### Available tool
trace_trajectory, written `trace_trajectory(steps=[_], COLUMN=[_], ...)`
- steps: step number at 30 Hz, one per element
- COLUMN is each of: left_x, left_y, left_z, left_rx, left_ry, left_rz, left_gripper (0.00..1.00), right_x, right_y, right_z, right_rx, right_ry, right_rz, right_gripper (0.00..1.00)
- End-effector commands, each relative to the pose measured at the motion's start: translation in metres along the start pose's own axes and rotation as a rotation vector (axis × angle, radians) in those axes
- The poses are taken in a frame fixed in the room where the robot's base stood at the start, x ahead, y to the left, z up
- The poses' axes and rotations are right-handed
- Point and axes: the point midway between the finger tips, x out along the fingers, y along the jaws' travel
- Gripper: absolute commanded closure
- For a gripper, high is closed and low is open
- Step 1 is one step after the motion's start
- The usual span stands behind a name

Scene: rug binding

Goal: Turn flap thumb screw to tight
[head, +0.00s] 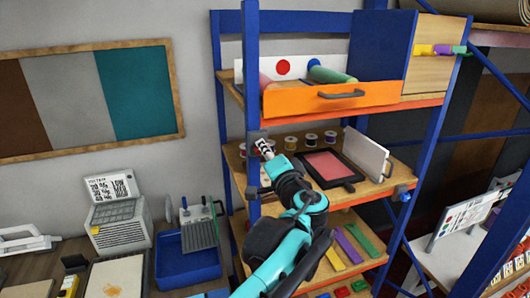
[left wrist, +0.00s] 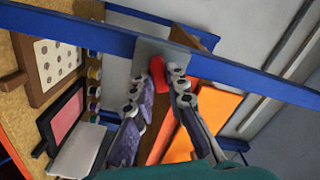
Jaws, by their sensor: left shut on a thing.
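My left gripper (head: 263,147) is at the front left blue post of the shelf rack, level with the middle shelf. In the left wrist view its fingers (left wrist: 158,84) are shut on a small red knob (left wrist: 158,72), which looks like the flap thumb screw. The knob sits on a grey plate (left wrist: 174,55) on the blue post. In the head view the fingers hide the knob, so its turn angle cannot be told. My right gripper is not in view.
An orange drawer front (head: 332,97) hangs above the gripper. The middle shelf holds several thread spools (head: 291,143), a black-framed pink pad (head: 326,164) and a white panel (head: 366,154). A blue knob (head: 404,193) is on the right post. Coloured strips (head: 349,245) lie below.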

Motion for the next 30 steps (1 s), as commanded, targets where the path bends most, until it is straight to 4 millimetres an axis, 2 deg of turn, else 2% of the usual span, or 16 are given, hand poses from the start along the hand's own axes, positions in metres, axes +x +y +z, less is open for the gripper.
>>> trace_trajectory(steps=[6, 15, 30], left_x=[0.0, 0.0, 0.0001], left_y=[0.0013, 0.0018, 0.0019], left_z=[0.0004, 0.0005, 0.0006], left_rx=[0.194, 0.395, 0.507], left_ry=[0.0, 0.0, 0.0], left_rz=[0.0, 0.0, 0.0], left_gripper=[1.0, 1.0, 1.0], right_x=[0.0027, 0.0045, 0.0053], right_y=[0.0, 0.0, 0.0], right_z=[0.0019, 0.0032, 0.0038], right_rx=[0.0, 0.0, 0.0], right_ry=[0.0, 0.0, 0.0], right_rz=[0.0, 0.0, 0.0], right_gripper=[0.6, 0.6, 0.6])
